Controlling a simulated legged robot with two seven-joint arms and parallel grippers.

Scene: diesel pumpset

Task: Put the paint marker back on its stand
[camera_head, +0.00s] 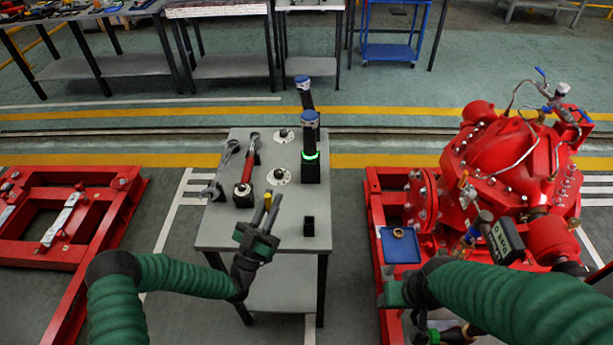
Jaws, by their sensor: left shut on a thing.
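The paint marker (267,198) shows as a small yellow piece between the fingers of my left gripper (266,212). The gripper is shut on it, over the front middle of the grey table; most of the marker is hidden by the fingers. A small black square holder (309,227), which looks like the marker's stand, is on the table just right of the gripper, with nothing seen in it. The gripper and marker are apart from it. My right arm bends down at the lower right; its gripper's fingers cannot be made out at the bottom edge.
The grey table (226,238) also carries a grey wrench (221,170), a red-handled tool (246,165) and two blue-capped black cylinders, one with a green ring (310,155). A red pumpset (500,165) stands right; a red frame (100,220) lies left.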

